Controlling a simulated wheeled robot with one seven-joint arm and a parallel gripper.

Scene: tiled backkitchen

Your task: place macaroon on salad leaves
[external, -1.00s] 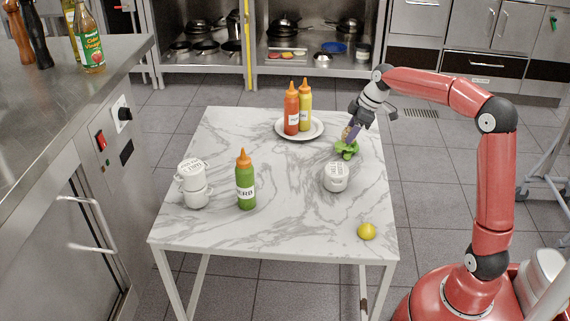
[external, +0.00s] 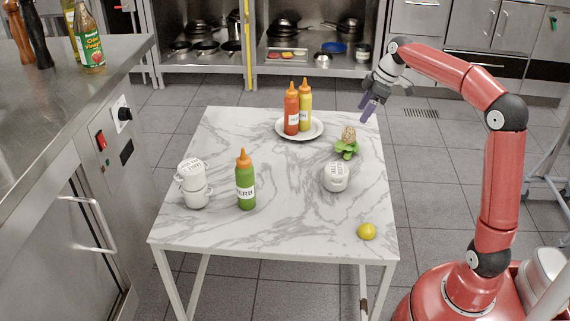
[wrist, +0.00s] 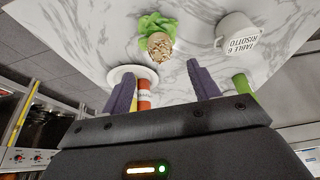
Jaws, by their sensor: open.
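The macaroon (external: 349,134), tan and speckled, rests on top of the green salad leaves (external: 346,151) near the right edge of the marble table. In the wrist view the macaroon (wrist: 160,45) shows against the leaves (wrist: 157,22). My gripper (external: 367,108) is open and empty, above and behind the macaroon, clear of it. In the wrist view the two purple fingers of my gripper (wrist: 161,88) are spread apart with nothing held between them.
A plate (external: 314,133) with red (external: 291,113) and yellow (external: 305,108) bottles stands at the back. The table's (external: 290,227) middle is clear.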

